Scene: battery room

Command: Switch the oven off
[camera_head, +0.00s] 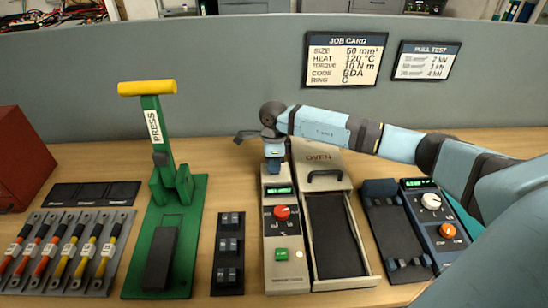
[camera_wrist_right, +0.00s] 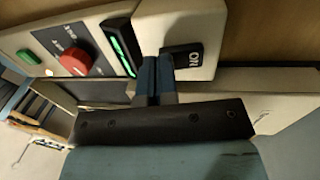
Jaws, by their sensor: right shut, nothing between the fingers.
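The oven (camera_head: 318,164) has a pale lid with a black handle, beside a narrow control box (camera_head: 290,272). The box carries a lit green display (camera_head: 279,190), a red knob (camera_head: 282,212) and a green button (camera_head: 281,254). In the right wrist view a black rocker switch (camera_wrist_right: 182,57) marked "ON" sits beyond the display (camera_wrist_right: 122,48); the gripper hides it in the head view. My right gripper (camera_head: 274,168) points down over the box's far end. Its shut, empty fingers (camera_wrist_right: 158,76) are beside the switch; I cannot tell whether they touch. My left gripper is out of view.
A meter (camera_head: 434,215) with knobs stands right, under my right arm. A grey partition (camera_head: 220,75) closes the back.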

